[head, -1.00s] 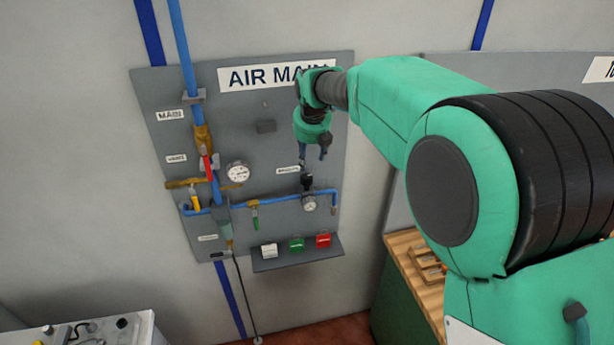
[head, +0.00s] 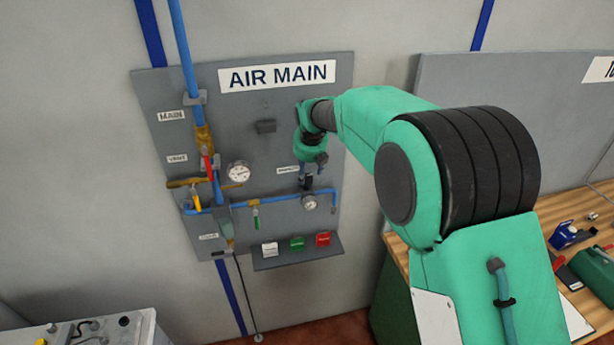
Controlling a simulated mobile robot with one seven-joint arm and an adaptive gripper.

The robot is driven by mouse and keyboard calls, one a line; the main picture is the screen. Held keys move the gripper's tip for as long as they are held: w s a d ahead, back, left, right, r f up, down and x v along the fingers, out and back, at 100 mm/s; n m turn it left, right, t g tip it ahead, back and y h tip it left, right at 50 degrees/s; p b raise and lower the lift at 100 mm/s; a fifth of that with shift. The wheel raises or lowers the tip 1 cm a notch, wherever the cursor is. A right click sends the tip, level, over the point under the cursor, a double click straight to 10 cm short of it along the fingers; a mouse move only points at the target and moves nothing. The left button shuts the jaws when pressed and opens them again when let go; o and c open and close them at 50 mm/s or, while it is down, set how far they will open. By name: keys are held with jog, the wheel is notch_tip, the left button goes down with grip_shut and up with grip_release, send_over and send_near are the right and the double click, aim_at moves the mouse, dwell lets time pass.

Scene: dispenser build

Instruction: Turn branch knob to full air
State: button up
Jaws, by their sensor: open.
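The branch knob (head: 307,182) is a small black cap on top of the branch regulator, above its round gauge (head: 310,202) on the blue branch pipe. A small label (head: 287,170), too small to read surely, is just left of it. My gripper (head: 306,174) points down over the knob, its fingers at or very near the knob's top. The jaws are open. Parts of the fingers and the knob overlap in this view, so I cannot tell whether they touch or how the knob is turned.
The grey AIR MAIN board (head: 250,100) carries the main pipe, a red-handled valve (head: 208,168), a yellow handle (head: 196,200), a green handle (head: 256,218) and a larger gauge (head: 238,173). A shelf (head: 300,256) below holds white, green and red blocks. A wooden workbench (head: 590,215) is right.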

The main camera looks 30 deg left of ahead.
aim_at(307, 177)
jog(key=shift+p+x, duration=0.3)
jog(key=shift+x, duration=2.1)
jog(key=c, duration=1.1)
